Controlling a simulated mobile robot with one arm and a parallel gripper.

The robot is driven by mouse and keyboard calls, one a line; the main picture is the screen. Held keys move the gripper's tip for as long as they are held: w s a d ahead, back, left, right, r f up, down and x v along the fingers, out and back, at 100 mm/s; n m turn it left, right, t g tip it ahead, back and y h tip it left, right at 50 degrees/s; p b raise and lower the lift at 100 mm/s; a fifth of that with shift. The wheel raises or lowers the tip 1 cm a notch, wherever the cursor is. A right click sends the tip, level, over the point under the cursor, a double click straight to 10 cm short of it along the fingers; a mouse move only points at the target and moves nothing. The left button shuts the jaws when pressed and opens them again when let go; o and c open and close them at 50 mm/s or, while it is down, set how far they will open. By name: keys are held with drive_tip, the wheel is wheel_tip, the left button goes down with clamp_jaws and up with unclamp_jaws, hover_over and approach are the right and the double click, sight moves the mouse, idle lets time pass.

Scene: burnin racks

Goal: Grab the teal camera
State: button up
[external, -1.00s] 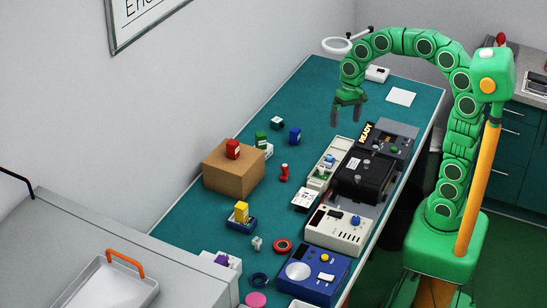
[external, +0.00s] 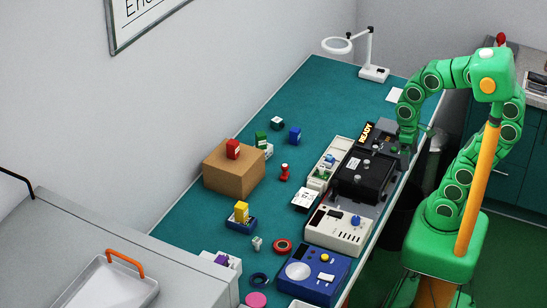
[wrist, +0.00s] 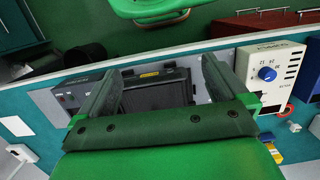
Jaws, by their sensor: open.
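No object shows clearly as a teal camera. A small dark-teal and white block (external: 277,123) on the far part of the bench may be it, but it is too small to tell. My gripper (external: 404,148) is low at the bench's right edge, beside the black box, far to the right of that block. Its fingers are hard to make out there. In the wrist view my gripper (wrist: 155,85) is open and empty, with its fingers apart in front of the black box (wrist: 150,92). I cannot make out the small block in the wrist view.
The black box (external: 364,178), a beige tester (external: 338,232) and a blue scale (external: 310,274) line the right edge. A cardboard box (external: 233,172) carries a red block (external: 233,149). Green (external: 261,138) and blue (external: 295,136) blocks stand nearby. A magnifier lamp (external: 374,73) stands far back.

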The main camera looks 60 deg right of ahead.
drive_tip(key=shift+s+f, duration=0.15)
drive_tip(key=shift+s, duration=0.3)
